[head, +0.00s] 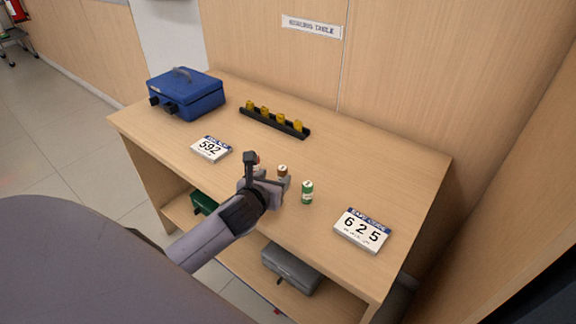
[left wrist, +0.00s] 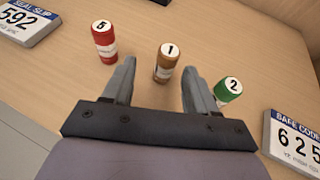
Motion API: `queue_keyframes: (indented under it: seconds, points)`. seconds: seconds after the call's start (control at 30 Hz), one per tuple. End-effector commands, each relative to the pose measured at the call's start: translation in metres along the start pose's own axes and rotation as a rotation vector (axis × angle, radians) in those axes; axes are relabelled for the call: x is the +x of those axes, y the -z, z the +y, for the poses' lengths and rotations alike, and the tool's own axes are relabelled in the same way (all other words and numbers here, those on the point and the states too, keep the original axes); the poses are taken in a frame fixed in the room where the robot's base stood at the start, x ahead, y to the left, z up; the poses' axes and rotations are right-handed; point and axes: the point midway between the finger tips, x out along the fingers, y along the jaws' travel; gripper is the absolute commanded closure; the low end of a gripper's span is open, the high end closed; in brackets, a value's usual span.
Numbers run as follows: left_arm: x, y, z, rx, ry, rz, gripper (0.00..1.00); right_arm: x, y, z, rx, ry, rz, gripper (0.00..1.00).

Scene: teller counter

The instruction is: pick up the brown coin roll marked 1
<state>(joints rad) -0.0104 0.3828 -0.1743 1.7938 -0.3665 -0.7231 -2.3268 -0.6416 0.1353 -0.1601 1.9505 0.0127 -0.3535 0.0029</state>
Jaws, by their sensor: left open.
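The brown coin roll (head: 282,172) marked 1 stands upright on the counter. In the left wrist view the brown coin roll (left wrist: 166,63) shows beyond and between the two fingertips. My left gripper (head: 271,181) is open and empty, low over the counter at the near side of the roll. Its fingers point at the roll, one on each side. A red roll (left wrist: 104,40) marked 5 stands left of the brown one. A green roll (head: 307,193) marked 2 stands to the right, close to the right finger in the left wrist view. My right gripper is out of view.
A seal slip sign (head: 211,148) reading 592 lies left, and a safe code sign (head: 362,230) reading 625 lies right. A black rack (head: 262,122) with yellow pieces and a blue box (head: 186,93) stand behind. A grey case (head: 291,268) is on the lower shelf. The counter's right rear is clear.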

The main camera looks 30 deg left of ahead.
Motion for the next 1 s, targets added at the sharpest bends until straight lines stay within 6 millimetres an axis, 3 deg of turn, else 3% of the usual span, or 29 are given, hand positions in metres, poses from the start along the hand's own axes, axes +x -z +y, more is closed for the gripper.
queue_keyframes:
  seconds: [0.4, 0.73, 1.0]
  points:
    - [0.026, 0.001, -0.003, -0.002, 0.000, -0.001, 0.43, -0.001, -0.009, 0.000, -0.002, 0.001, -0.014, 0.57]
    - [0.063, 0.002, -0.008, -0.001, -0.001, -0.001, 0.43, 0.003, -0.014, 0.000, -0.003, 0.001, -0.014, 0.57]
    - [0.072, 0.002, -0.008, 0.000, 0.001, -0.001, 0.43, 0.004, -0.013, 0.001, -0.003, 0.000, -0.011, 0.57]
